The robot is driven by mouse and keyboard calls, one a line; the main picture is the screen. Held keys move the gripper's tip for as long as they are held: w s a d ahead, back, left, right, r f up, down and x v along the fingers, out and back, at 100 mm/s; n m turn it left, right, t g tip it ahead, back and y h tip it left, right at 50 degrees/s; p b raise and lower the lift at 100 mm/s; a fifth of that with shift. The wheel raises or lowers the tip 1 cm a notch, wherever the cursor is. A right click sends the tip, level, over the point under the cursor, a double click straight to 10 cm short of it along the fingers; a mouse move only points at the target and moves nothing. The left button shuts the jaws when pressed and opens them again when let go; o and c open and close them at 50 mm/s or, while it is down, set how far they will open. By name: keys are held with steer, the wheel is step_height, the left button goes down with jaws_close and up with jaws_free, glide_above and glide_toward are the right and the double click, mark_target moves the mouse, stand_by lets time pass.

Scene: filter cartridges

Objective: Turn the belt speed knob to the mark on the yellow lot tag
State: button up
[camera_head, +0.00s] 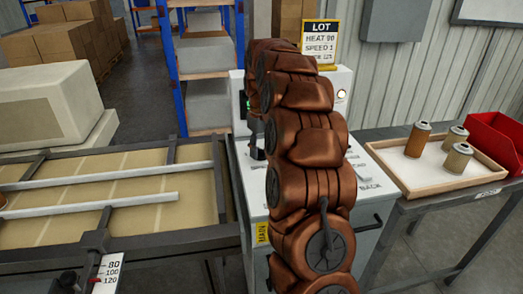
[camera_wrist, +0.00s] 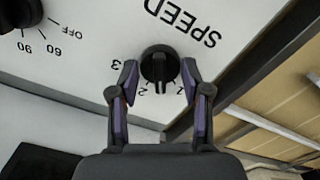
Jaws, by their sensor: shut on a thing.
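The yellow lot tag (camera_head: 320,42) stands at the top of the machine and reads HEAT 90, SPEED 1; its lowest line is too small to read surely. The black speed knob (camera_wrist: 160,65) is in the wrist view, on a white panel (camera_wrist: 85,58) with upside-down marks 3, 2 and 1 around it. My gripper (camera_wrist: 160,76) is shut on the knob, one finger at each side. The knob's ridge runs up and down in the picture, its lower end near the gap between 2 and 1; the exact setting is unclear. My arm hides the knob and gripper in the head view.
The heat knob (camera_wrist: 18,12) is at the upper left of the wrist view, by OFF, 60 and 90. A conveyor (camera_head: 120,205) is left of the machine. A wooden tray (camera_head: 455,196) with 3 cans and a red bin (camera_head: 495,138) are at right.

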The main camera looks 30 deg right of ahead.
mark_target(261, 150)
steer(key=n, duration=0.5)
steer(key=shift+n, duration=0.4)
stand_by(0.4)
steer(key=o, duration=1.2)
steer(key=shift+c, duration=0.2)
step_height(261, 150, up, 12)
